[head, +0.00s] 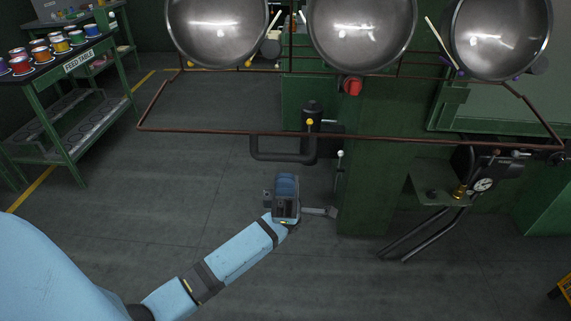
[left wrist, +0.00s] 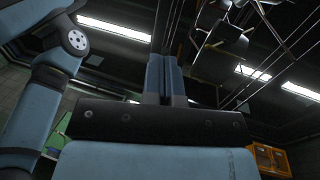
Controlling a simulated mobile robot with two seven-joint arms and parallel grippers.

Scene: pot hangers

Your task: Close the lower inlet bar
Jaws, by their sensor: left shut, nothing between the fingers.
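My left gripper (head: 287,181) is shut and empty, its blue fingers pointing up and away. The closed fingers also show in the left wrist view (left wrist: 166,75). Above it, a dark bent pipe (head: 283,156) joins a black fitting with a yellow knob (head: 309,122). To its right, a thin upright lever (head: 339,170) with a pale ball end stands beside the green column. A short grey bar (head: 317,211) sticks out just right of the gripper. I cannot tell which part is the lower inlet bar, or whether the gripper touches the grey bar. My right gripper is out of view.
Large steel pans (head: 362,35) hang along the top above a rusty rail frame (head: 240,131). A green column (head: 365,190) stands right of the gripper. A gauge (head: 484,185) and pipes are further right. A green rack (head: 75,90) with spools stands left. Floor around the gripper's left is clear.

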